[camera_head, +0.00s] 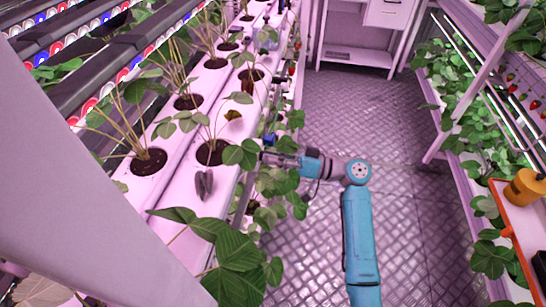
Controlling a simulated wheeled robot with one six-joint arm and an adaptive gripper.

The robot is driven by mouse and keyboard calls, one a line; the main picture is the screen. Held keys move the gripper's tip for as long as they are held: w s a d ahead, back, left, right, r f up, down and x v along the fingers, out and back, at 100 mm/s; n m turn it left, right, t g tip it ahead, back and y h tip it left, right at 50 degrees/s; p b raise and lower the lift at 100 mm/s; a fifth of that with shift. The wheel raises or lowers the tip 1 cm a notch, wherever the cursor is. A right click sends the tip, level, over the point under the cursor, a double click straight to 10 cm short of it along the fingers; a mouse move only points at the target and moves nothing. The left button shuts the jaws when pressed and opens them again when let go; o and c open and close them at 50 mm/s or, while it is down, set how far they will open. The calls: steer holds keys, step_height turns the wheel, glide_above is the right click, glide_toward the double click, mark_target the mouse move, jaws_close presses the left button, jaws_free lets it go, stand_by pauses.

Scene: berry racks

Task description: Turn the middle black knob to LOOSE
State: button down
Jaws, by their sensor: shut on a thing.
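My gripper (268,157) is at the right side of the white planting rack (172,185), at the end of my blue and grey arm, which reaches in from the right. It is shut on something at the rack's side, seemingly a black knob. The fingertips and the held knob are small and largely hidden by green leaves and the rack edge. The knob's pointer and any LOOSE marking cannot be made out. A small blue and dark part (269,140) shows just above the gripper.
Leafy plants (228,262) stand in the rack's dark round pots and hang over its right edge around my gripper. The metal aisle floor (350,120) is clear. Another plant rack (465,110) and a tray with an orange container (525,188) are at the right.

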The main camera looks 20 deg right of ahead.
steer(key=c, duration=0.9)
jaws_free()
steer(key=shift+f, duration=0.1)
steer(key=v, duration=1.2)
